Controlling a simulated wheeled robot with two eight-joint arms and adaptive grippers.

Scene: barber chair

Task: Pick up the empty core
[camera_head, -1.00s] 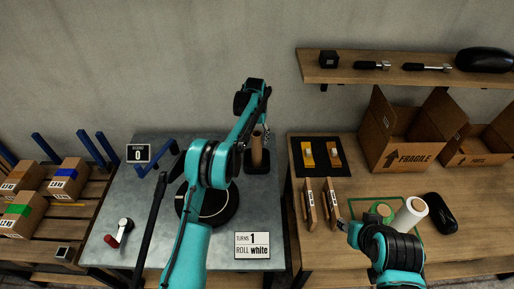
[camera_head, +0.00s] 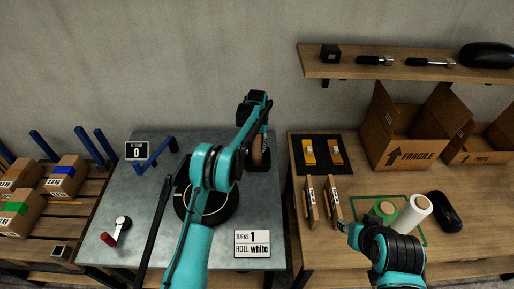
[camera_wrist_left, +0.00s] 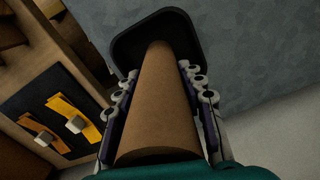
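The empty core (camera_head: 266,158) is a brown cardboard tube standing upright on a black square base (camera_head: 258,167) at the grey table's right edge. My left gripper (camera_head: 260,142) is at the core and partly covers it in the head view. In the left wrist view the core (camera_wrist_left: 160,105) runs between the two fingers of my left gripper (camera_wrist_left: 158,70). A small gap shows beside the core at the fingertips, so the gripper looks open around it. My right gripper (camera_head: 342,227) is low over the wooden table; its fingers are too small to judge.
A green roll (camera_head: 384,208) and a white roll (camera_head: 414,212) are on the right table. A turntable (camera_head: 182,205) lies under my left arm.

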